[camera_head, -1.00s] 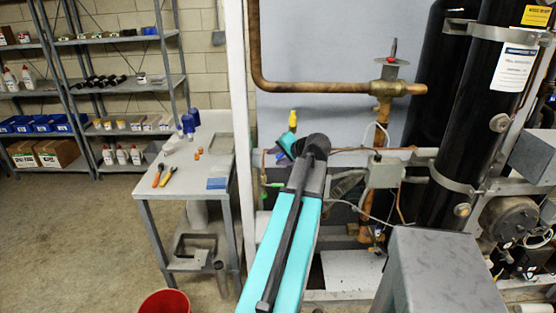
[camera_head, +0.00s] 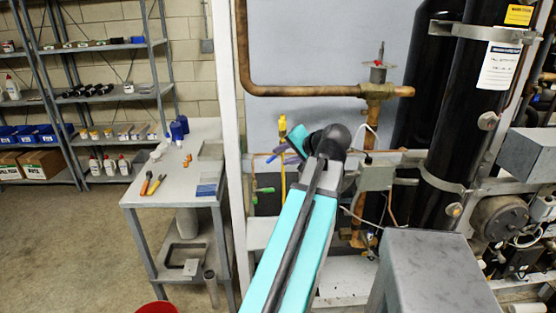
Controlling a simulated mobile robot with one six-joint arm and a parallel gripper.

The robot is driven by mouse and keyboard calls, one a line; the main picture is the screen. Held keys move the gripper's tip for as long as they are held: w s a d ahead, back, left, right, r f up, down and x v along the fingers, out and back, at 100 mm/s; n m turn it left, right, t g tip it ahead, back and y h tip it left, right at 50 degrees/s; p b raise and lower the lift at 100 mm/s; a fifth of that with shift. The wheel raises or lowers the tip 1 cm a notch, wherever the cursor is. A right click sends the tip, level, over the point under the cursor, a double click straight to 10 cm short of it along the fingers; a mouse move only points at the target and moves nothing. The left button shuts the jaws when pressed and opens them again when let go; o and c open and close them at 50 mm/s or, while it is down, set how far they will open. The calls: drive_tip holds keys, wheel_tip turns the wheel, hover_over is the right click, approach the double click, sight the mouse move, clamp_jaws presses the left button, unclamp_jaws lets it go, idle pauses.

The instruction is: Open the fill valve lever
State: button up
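Several small coloured handles show on the pipework at the left of the rack, just beyond the end of my arm. A yellow handle (camera_head: 282,125) stands upright on top. A purple piece (camera_head: 279,150) lies slanted beside my wrist, and I cannot tell whether it is a handle. A green handle (camera_head: 264,190) sits lower down, beside a yellow upright piece (camera_head: 283,185). I cannot tell which of these is the fill valve lever. My teal arm reaches up toward them, and its wrist is close to the yellow and purple pieces. My gripper's fingers are hidden or too small to make out.
A copper pipe (camera_head: 300,91) runs above the arm. A black cylinder (camera_head: 460,120) and a grey box (camera_head: 430,275) stand to the right. A white post (camera_head: 228,100) borders the rack's left side.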

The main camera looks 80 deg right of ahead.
drive_tip(key=shift+v, duration=0.95)
drive_tip(key=shift+c, duration=0.5)
